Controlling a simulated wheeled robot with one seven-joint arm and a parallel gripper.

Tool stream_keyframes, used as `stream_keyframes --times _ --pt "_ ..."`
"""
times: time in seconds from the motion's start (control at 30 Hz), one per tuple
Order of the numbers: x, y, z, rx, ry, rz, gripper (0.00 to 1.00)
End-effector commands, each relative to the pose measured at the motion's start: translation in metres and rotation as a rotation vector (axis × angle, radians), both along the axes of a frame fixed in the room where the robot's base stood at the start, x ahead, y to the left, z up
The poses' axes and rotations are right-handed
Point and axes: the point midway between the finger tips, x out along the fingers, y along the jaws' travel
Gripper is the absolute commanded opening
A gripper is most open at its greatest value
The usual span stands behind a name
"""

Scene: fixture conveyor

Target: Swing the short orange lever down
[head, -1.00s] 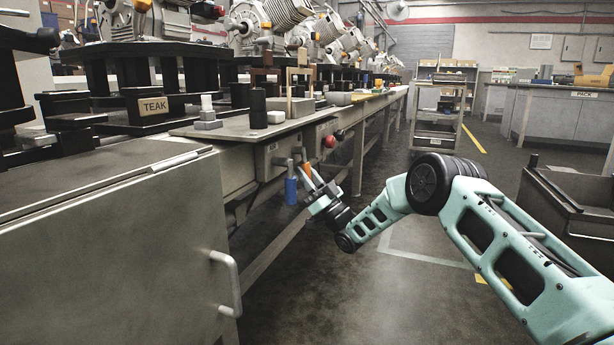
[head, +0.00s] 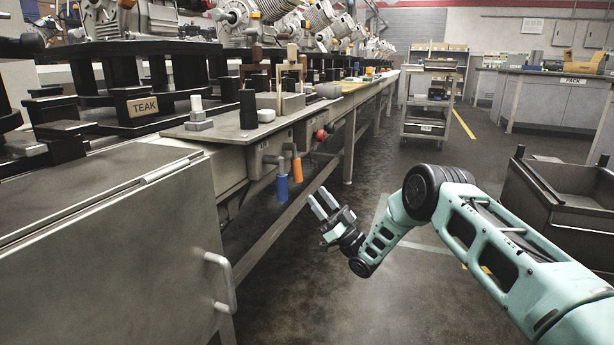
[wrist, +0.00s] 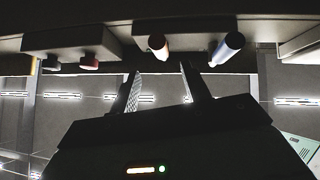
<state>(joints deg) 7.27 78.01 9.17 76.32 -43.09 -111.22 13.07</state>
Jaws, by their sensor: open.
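The short orange lever (head: 297,171) hangs from the side of the bench, its orange grip pointing down below a grey elbow. A blue-gripped lever (head: 282,188) hangs beside it on the left, also pointing down and reaching a little lower in the picture. My gripper (head: 322,204) is open and empty, to the right of and below both levers, apart from them. In the wrist view my fingers (wrist: 160,74) are spread, with the orange lever's end (wrist: 158,46) beyond the gap and the blue lever's end (wrist: 226,48) to its right.
A red button (head: 321,135) sits on a box farther along the bench side. A grey cabinet (head: 110,250) with a handle stands in the left foreground. A dark open bin (head: 560,205) stands at right. The floor under my gripper is clear.

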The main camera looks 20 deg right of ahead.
Motion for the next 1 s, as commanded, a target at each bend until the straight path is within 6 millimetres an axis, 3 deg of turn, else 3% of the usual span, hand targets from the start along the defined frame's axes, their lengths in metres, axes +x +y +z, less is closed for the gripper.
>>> stream_keyframes --times 0.23,0.4,1.0 --pt "-0.025 -0.026 -0.034 0.003 0.004 -0.004 0.47" --pt "-0.033 -0.033 -0.047 0.001 0.001 -0.003 0.47" --pt "-0.033 -0.033 -0.048 -0.006 0.005 -0.004 0.47"
